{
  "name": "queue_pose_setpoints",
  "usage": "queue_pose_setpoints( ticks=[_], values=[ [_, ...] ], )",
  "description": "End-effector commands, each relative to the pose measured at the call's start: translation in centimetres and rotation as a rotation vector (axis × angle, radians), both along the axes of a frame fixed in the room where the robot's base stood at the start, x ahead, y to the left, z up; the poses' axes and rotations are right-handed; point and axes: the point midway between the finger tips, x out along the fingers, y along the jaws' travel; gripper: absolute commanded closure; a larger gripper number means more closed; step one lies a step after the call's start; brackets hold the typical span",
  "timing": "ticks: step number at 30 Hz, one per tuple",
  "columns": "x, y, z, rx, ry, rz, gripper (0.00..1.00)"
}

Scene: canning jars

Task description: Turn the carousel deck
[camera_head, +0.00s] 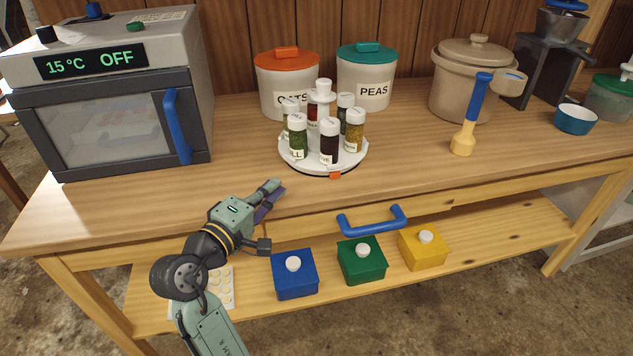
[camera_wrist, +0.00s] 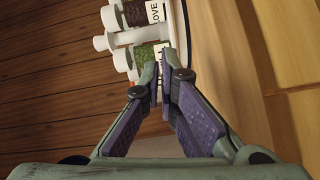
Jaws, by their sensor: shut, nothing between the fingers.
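The carousel (camera_head: 341,164) is a round white deck on the table, with an orange tab (camera_head: 335,175) at its front rim. Several white-capped spice jars stand on it around a central white knob (camera_head: 323,87). My gripper (camera_head: 275,187) is shut and empty, at the left front of the deck and apart from it in the head view. In the wrist view my gripper (camera_wrist: 159,84) has its fingertips together, pointing at the deck's edge (camera_wrist: 176,30). A jar with green contents (camera_wrist: 145,57) and a dark jar (camera_wrist: 132,33) show just beyond the fingers.
An oats canister (camera_head: 287,88) and a peas canister (camera_head: 365,82) stand close behind the carousel. An oven (camera_head: 115,110) is at the left. A blue drawer handle (camera_head: 371,220) sits below the table edge.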

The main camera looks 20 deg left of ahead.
Motion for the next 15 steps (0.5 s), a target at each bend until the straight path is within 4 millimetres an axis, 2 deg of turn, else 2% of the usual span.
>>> queue_pose_setpoints(
  ticks=[3, 8, 11, 15],
  values=[
    [-1.5, 0.5, -0.8, -0.127, -0.003, -0.02, 1.0],
    [-1.8, 0.5, -0.8, -0.186, -0.004, -0.034, 1.0],
    [-1.0, 0.3, -0.6, -0.188, -0.006, -0.036, 1.0],
    [1.5, -0.2, -0.5, -0.185, -0.004, -0.038, 1.0]
  ],
)
